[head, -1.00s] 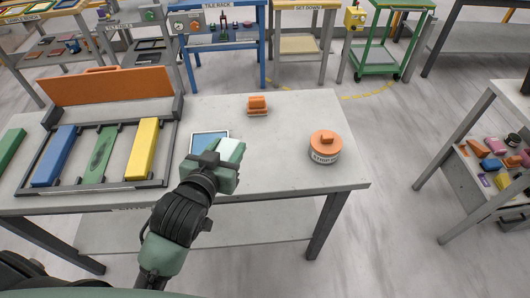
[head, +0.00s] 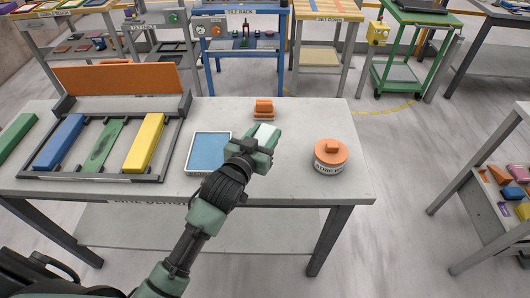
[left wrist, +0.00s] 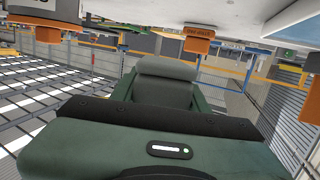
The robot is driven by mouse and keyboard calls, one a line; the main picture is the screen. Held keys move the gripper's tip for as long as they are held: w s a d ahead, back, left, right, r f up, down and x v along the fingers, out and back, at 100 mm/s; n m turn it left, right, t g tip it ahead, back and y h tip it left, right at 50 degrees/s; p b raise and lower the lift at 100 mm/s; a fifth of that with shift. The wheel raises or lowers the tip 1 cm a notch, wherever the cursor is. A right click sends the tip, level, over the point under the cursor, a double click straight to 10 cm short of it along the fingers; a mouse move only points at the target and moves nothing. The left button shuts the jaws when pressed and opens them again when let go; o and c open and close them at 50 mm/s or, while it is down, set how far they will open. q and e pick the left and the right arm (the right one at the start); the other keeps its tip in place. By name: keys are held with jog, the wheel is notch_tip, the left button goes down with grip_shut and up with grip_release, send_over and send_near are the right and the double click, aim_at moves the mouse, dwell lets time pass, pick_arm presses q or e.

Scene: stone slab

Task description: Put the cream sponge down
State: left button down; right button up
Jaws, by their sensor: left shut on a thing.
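My left gripper (head: 258,143) is shut on the cream sponge (head: 266,133), a small pale block showing at the gripper's far end. It is over the grey table top, between the blue tray and the pot with the orange lid. The gripper hides most of the sponge, and I cannot tell whether its underside touches the table. In the left wrist view the green gripper body (left wrist: 165,135) fills the lower part. My right gripper is not in view.
The shallow tray with a blue inside (head: 187,170) lies left of the gripper. An orange block (head: 263,106) sits just beyond it. The orange-lidded pot (head: 331,158) stands to the right. A rack with blue, green and yellow bars (head: 148,179) takes the left side.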

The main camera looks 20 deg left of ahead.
aim_at(265, 142)
pick_arm(q)
notch_tip(265, 142, down, 3)
jog(key=shift+f, duration=2.1)
jog(key=shift+f, duration=0.1)
jog(key=c, duration=0.7)
grip_release()
jog(key=b+v, duration=0.1)
jog(key=v, duration=1.1)
